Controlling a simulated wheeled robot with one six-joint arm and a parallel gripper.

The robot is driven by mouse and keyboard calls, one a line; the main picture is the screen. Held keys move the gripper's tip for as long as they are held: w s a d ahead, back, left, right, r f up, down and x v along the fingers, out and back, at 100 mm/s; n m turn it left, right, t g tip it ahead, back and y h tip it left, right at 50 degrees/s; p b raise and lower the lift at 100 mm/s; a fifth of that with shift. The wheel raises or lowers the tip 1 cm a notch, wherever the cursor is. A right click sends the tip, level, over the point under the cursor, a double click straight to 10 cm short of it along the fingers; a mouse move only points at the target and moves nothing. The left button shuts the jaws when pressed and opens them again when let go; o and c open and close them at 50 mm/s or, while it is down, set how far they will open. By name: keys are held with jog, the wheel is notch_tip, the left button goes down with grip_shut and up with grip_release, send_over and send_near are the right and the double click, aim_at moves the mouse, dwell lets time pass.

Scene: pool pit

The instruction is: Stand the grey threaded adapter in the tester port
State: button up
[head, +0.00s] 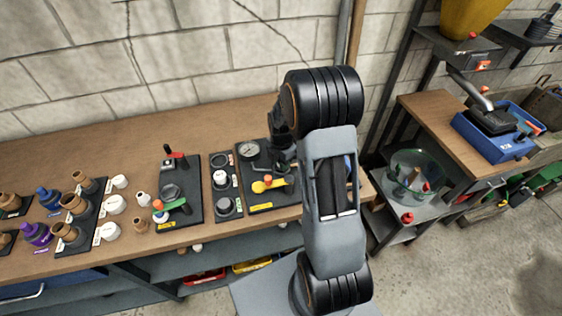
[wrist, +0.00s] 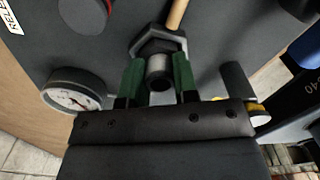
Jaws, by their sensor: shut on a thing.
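In the wrist view my gripper (wrist: 158,68) has its two green fingers on either side of a grey cylindrical piece, the adapter (wrist: 159,76), and is shut on it. A dark hexagonal fitting (wrist: 147,47) lies right beyond the adapter, in line with it, on the dark tester board (wrist: 115,45). I cannot tell whether the adapter is seated in the port or just held at it. In the head view the tester board (head: 257,203) is on the bench, and my arm hides most of the gripper and the adapter.
Several fittings and another board (head: 178,215) fill the bench to the left.

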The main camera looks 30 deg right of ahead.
jog(key=o, duration=1.5)
jog(key=shift+c, duration=0.2)
jog(key=shift+r, duration=0.15)
jog(key=shift+r+p, duration=2.75)
jog(key=shift+r, duration=1.1)
